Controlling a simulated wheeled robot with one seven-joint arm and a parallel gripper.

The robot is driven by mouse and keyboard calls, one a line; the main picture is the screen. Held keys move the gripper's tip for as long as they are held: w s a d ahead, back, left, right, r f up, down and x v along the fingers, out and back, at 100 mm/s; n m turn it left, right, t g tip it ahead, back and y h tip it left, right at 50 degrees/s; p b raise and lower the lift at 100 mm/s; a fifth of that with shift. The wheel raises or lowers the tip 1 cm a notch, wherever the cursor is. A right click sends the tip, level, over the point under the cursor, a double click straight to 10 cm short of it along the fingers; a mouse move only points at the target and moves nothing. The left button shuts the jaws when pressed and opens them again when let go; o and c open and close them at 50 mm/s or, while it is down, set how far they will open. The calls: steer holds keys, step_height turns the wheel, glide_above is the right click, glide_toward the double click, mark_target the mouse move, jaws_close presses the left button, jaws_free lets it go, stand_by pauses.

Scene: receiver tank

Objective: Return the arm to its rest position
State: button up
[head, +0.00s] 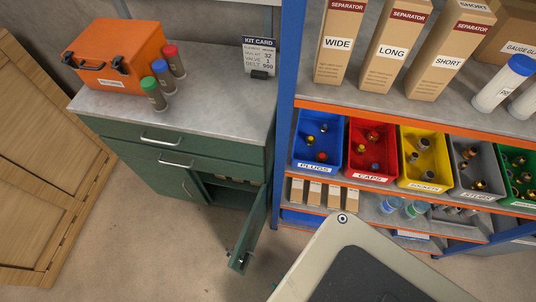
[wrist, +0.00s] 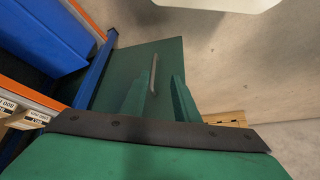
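In the wrist view my gripper (wrist: 160,88) shows two green fingers standing apart with nothing held between them. Past them is a green panel with a long metal handle (wrist: 153,73), which looks like part of the green cabinet. My gripper does not show clearly in the head view, so its distance from the panel is hard to tell. In the head view the green cabinet (head: 165,139) stands at the left with its lower door (head: 252,228) swung open toward me. The drawers above look shut.
A blue-framed shelf (head: 286,100) stands right of the cabinet, holding cartons and coloured bins (head: 372,178). An orange case (head: 117,52), several capped tubes and a kit card (head: 259,52) are on the cabinet top. Wooden panels (head: 40,180) stand at left. Floor (head: 150,260) before the cabinet is clear.

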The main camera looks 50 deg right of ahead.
steer(key=w+a+r+t, duration=0.3)
steer(key=r, duration=1)
steer(key=w+a+r+t, duration=0.3)
steer(key=w+a+r, duration=0.1)
steer(key=r, duration=0.9)
steer(key=w+a+r+n+t, duration=0.1)
steer(key=w+a+r+t, duration=0.2)
steer(key=r, duration=1.1)
steer(key=shift+w+a, duration=0.2)
steer(key=shift+a, duration=0.35)
steer(key=shift+s+r, duration=0.1)
